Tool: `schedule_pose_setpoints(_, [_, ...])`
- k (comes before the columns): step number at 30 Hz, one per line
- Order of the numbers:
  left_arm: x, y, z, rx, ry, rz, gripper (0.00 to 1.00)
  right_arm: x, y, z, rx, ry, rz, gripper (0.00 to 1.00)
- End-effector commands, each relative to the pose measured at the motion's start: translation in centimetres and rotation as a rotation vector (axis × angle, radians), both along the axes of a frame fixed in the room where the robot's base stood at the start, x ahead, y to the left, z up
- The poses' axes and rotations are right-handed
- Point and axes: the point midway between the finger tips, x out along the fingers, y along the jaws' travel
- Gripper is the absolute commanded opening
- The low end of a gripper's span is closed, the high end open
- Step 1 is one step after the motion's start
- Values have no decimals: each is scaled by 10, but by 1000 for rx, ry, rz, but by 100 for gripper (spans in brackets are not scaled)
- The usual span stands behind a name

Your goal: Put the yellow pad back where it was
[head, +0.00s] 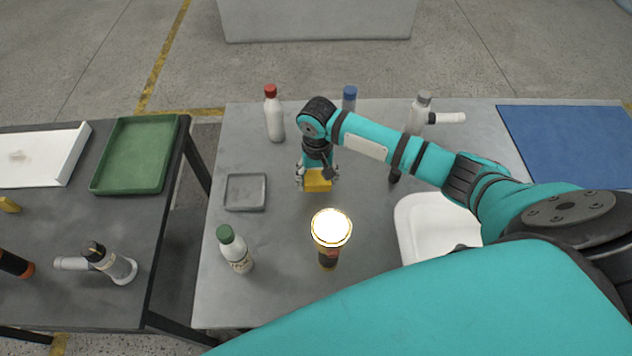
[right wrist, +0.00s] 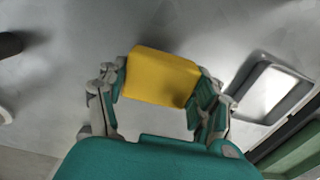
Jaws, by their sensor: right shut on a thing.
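The yellow pad (head: 318,181) is a small block between the fingers of my right gripper (head: 317,176), over the middle of the grey table (head: 290,300). In the right wrist view the pad (right wrist: 162,76) sits between both fingers, and the right gripper (right wrist: 158,84) is shut on it. I cannot tell whether the pad touches the table. A small grey tray (head: 245,206) lies to its left and also shows in the right wrist view (right wrist: 280,112). My left gripper is not in view.
A lit flashlight (head: 330,242) stands in front of the pad. Around it are a green-capped bottle (head: 236,252), a red-capped bottle (head: 274,122), a blue-capped bottle (head: 349,98), a white tub (head: 405,235) and a blue mat (head: 575,145). A green tray (head: 135,155) is on the left table.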

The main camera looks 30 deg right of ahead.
Motion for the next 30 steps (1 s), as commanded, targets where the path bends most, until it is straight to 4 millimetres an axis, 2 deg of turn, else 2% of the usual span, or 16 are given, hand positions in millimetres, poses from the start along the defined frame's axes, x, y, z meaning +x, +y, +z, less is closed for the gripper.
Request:
schedule_pose_setpoints(1, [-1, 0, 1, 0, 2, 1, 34, 8, 2, 2, 0, -4, -1, 40])
schedule_pose_setpoints(6, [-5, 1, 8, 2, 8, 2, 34, 5, 1, -26, -2, 1, -1, 40])
schedule_pose_setpoints(9, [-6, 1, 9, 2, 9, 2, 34, 5, 1, -34, -2, -1, 0, 40])
schedule_pose_setpoints(20, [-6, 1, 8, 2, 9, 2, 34, 5, 1, -38, -1, -2, -1, 40])
schedule_pose_setpoints(21, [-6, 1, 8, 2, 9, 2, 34, 5, 1, -38, -1, -2, -1, 68])
schedule_pose_setpoints(26, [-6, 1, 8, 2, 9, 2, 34, 5, 1, -38, -1, -2, -1, 89])
schedule_pose_setpoints(30, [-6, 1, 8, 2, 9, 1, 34, 5, 1, -38, -1, -2, -1, 90])
